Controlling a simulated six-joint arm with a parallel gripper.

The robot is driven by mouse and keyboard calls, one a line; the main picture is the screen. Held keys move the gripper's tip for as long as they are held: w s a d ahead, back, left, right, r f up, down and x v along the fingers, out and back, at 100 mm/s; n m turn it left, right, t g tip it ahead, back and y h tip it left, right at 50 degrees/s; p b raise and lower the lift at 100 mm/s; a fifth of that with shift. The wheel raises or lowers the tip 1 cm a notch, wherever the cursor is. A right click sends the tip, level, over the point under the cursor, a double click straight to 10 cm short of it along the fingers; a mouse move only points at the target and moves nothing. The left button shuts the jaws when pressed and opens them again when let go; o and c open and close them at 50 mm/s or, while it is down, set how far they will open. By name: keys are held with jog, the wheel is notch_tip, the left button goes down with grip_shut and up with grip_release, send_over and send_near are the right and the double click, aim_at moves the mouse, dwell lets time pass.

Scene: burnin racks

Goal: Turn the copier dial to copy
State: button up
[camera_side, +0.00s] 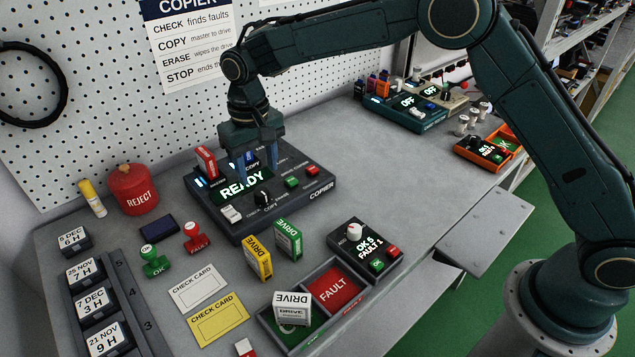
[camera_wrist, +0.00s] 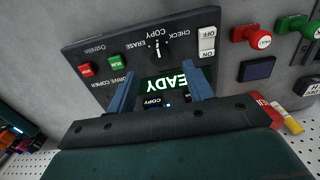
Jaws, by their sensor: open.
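The dark copier (camera_side: 318,188) stands on the bench with its display (camera_side: 246,181) lit READY. Its black dial (camera_side: 264,198) sits on the panel by the labels CHECK, COPY and ERASE. In the wrist view the dial (camera_wrist: 158,47) shows a small white mark; I cannot tell for certain which label it faces. My gripper (camera_side: 257,172) is open and empty above the copier's rear half. In the wrist view its blue fingers (camera_wrist: 161,78) stand either side of the display, with the dial beyond their tips. A white ON/OFF switch (camera_wrist: 207,42) lies beside the dial.
A red drive (camera_side: 206,160) stands at the copier's rear left. Green RUN and red buttons (camera_side: 313,170) are on its right. Yellow (camera_side: 259,257) and green (camera_side: 288,238) drives stand in front. The OK/FAULT box (camera_side: 391,250) is front right. The pegboard wall rises behind.

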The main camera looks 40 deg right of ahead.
aim_at(261, 191)
notch_tip(261, 191, up, 8)
jog(key=shift+r, duration=0.2)
dwell(0.5)
jog(key=s+d+r+t, duration=0.3)
jog(key=s+d+r, duration=0.95)
jog(key=s, duration=0.25)
jog(key=s+d+f+t, duration=0.1)
jog(key=s+d+f, duration=0.1)
jog(key=s, duration=0.4)
jog(key=s+d+f, duration=0.1)
jog(key=s+d, duration=0.2)
jog(key=s, duration=0.4)
jog(key=s+d+f+t, duration=0.1)
jog(key=s+d+f, duration=0.1)
jog(key=s, duration=0.5)
jog(key=shift+d+f+t, duration=0.3)
jog(key=shift+d, duration=0.45)
